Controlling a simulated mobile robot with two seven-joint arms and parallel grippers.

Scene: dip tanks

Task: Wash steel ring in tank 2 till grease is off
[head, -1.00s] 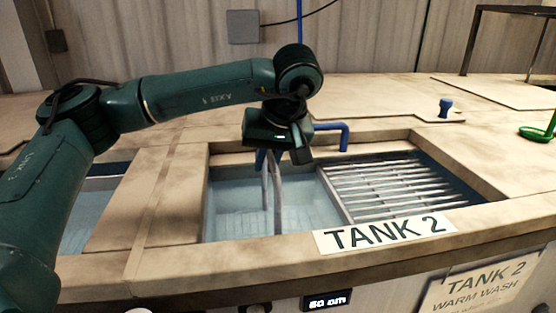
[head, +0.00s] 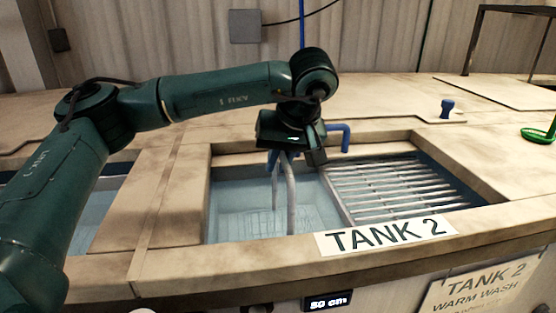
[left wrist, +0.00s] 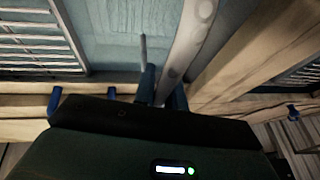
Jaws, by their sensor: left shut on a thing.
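The steel ring (head: 291,200) hangs from my left gripper (head: 274,162), which is shut on its upper part. In the head view the ring is nearly edge-on, a thin grey arc over tank 2 (head: 260,245), with its lower part down at the pale blue water. How deep it sits is not clear. In the left wrist view the ring (left wrist: 188,38) is a grey band between the blue fingers of the left gripper (left wrist: 163,92). Several dull, darker round spots show on its face. My right gripper is not in view.
A slatted metal rack (head: 390,188) fills the right side of tank 2. A blue pipe (head: 345,137) stands at the back rim. Another water basin (head: 92,215) lies to the left.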

